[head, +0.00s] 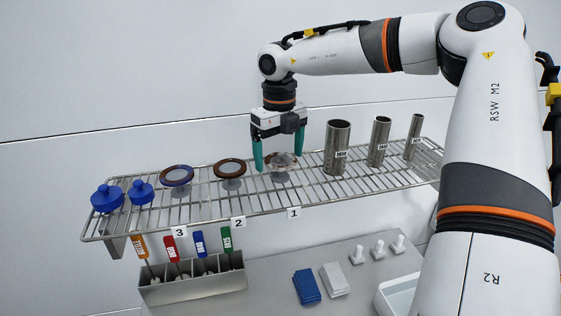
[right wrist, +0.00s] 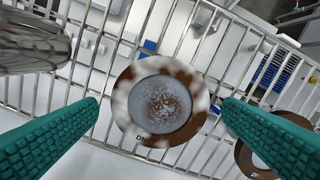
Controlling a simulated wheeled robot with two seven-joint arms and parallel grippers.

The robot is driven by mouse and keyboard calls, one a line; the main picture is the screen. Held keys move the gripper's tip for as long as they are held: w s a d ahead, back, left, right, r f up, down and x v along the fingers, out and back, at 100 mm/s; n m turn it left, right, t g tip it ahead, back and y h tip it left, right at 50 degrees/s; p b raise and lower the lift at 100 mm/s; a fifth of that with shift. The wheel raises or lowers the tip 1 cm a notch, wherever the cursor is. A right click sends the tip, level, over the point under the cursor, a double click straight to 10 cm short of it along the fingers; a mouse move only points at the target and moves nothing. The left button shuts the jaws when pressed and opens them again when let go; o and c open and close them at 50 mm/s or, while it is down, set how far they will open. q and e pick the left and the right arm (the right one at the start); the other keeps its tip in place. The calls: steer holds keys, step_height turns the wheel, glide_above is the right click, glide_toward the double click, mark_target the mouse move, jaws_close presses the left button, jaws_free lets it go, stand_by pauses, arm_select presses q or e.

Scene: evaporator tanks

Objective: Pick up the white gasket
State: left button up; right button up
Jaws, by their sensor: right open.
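The white gasket (head: 281,161) is a round ring, mottled white and brown, on a small grey stand on the wire shelf above label 1. In the right wrist view the gasket (right wrist: 127,101) shows near the middle, around a speckled grey centre. My right gripper (head: 278,158) points down over it, with one teal finger on either side. In the right wrist view the fingers of this gripper (right wrist: 162,106) are apart, with gaps between them and the ring. My left gripper is not in view.
A brown ring (head: 230,168) and a purple-rimmed ring (head: 177,176) stand to the left on the wire shelf (head: 330,194). Steel cylinders (head: 337,148) stand close on the right. Blue lidded items (head: 107,197) are at the far left. A tool holder (head: 195,286) is below.

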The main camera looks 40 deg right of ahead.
steer(key=c, duration=1)
steer(key=shift+c, duration=0.2)
